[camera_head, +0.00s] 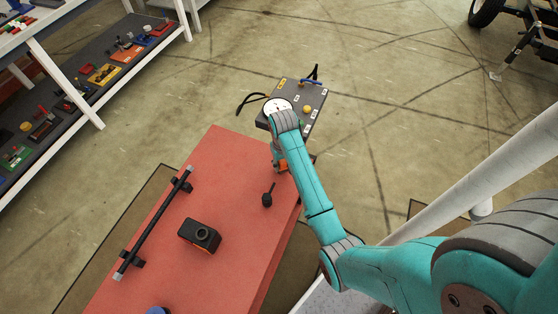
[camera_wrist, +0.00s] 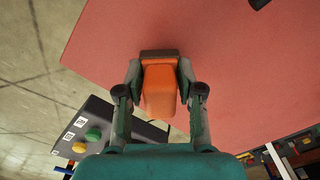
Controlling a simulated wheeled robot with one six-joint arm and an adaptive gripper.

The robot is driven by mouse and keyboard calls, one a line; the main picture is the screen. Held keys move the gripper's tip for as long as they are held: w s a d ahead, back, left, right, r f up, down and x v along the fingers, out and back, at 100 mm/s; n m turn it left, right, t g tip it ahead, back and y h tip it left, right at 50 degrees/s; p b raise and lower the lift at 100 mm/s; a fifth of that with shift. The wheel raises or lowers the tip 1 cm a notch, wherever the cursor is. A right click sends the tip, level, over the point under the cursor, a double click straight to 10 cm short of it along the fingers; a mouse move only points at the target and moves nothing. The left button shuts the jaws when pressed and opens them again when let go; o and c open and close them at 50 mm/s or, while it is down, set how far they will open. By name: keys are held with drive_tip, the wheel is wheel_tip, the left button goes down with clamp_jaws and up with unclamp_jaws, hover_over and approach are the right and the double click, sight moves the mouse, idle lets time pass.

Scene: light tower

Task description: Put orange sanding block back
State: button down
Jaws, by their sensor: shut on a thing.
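The orange sanding block (camera_wrist: 160,90) is between the two fingers of my gripper (camera_wrist: 160,80) in the wrist view. It has a dark strip at its far end. My gripper is shut on it, over the edge area of the red tabletop (camera_wrist: 240,70). In the head view a small part of the orange block (camera_head: 283,166) shows beside my wrist, near the far right corner of the red table (camera_head: 225,165). My arm hides most of the gripper there. I cannot tell whether the block touches the tabletop.
On the table are a black bar on mounts (camera_head: 152,225), a black boxy device (camera_head: 199,235) and a small dark tool (camera_head: 268,195). A grey control box (camera_head: 312,117) with coloured buttons stands past the table's far end. A shelf (camera_head: 75,95) with several tools is at left.

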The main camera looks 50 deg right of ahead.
drive_tip(key=shift+f, duration=0.3)
drive_tip(key=shift+f, duration=0.15)
drive_tip(key=c, duration=0.7)
unclamp_jaws()
